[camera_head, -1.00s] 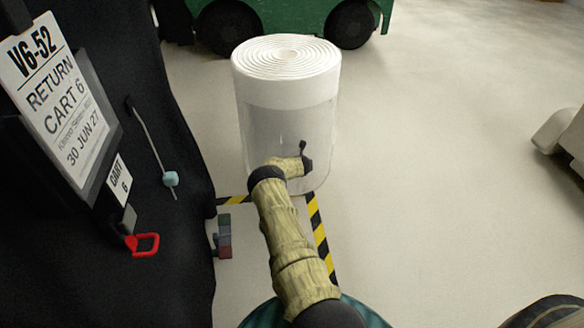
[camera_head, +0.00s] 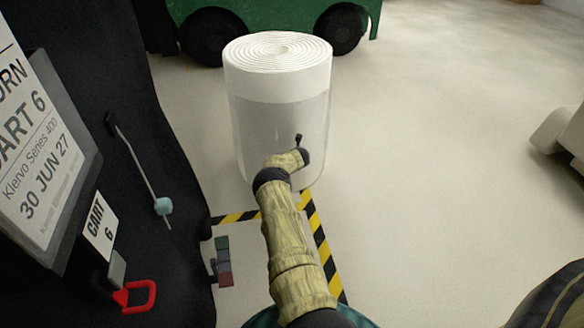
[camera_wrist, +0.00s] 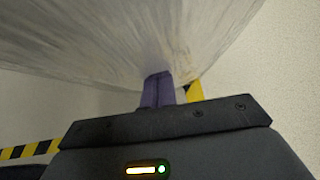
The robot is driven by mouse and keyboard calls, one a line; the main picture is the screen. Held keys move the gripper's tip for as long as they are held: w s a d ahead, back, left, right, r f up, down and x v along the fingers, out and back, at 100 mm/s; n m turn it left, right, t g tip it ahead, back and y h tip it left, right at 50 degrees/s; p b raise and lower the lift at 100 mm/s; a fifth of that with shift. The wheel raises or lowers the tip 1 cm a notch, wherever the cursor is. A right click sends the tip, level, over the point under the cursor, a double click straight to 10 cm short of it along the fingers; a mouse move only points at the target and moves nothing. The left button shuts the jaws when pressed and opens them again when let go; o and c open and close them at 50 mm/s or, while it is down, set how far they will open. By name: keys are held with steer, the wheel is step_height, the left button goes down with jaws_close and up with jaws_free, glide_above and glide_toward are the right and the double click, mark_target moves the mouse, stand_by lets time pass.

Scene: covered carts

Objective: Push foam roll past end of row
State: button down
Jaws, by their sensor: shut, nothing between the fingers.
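The foam roll (camera_head: 277,100) is a tall white spiral roll with a clear wrap round its lower part. It stands upright on the floor in the head view, beyond the striped tape corner. My gripper (camera_head: 299,140) is at the near face of the roll, at its lower half. In the wrist view the closed fingers (camera_wrist: 158,90) point at the wrapped surface of the roll (camera_wrist: 110,40), which fills the top. They seem to touch it, but the exact contact is hard to tell. The jaws are shut and hold nothing.
A black covered cart (camera_head: 150,215) with a CART 6 label and red handle lies close on the left. Yellow-black floor tape (camera_head: 320,240) runs under my arm. A green wheeled cart (camera_head: 270,15) stands behind the roll. Open floor (camera_head: 430,140) lies to the right.

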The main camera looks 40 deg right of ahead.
steer(key=w+b, duration=0.1)
steer(key=b, duration=0.1)
steer(key=w+d+b, duration=0.1)
steer(key=b, duration=0.1)
steer(key=shift+d, duration=0.25)
steer(key=shift+r, duration=0.1)
stand_by(0.3)
steer(key=s+a+f+p+v, duration=0.1)
steer(key=f+p+v, duration=0.1)
steer(key=p+v, duration=1)
steer(key=shift+s+a+r+p, duration=0.25)
steer(key=shift+s+p, duration=0.25)
steer(key=shift+p, duration=1.3)
steer(key=shift+f, duration=0.1)
